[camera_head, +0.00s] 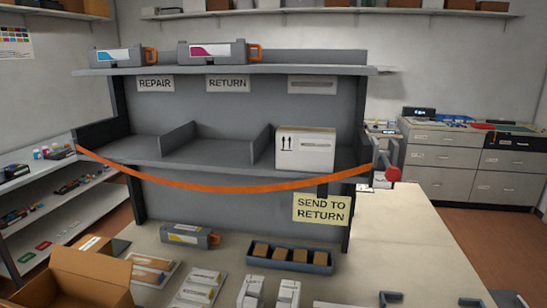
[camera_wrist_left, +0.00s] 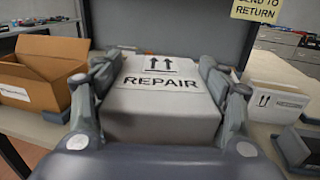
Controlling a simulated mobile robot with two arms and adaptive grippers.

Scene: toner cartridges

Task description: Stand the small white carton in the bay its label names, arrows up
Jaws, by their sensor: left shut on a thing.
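The small white carton (camera_wrist_left: 165,108) fills the middle of the left wrist view. Its facing side reads REPAIR, with two black arrows pointing toward the top of the picture. My left gripper (camera_wrist_left: 160,82) is shut on it, with one grey finger along each side. I cannot make out this gripper in the head view. The shelf's middle level has bays under the signs REPAIR (camera_head: 155,84), RETURN (camera_head: 228,84) and a third sign (camera_head: 312,85) with scribbled-out text. Two grey pieces at the head view's bottom edge look like my right gripper's spread fingertips (camera_head: 430,300), with nothing seen between them.
A larger white carton (camera_head: 305,150) stands in the third bay. An orange strap (camera_head: 215,186) sags across the shelf front. A yellow note (camera_head: 321,208) reads SEND TO RETURN. An open cardboard box (camera_head: 85,280), a blue tray (camera_head: 318,268) and a toner cartridge (camera_head: 188,236) occupy the table.

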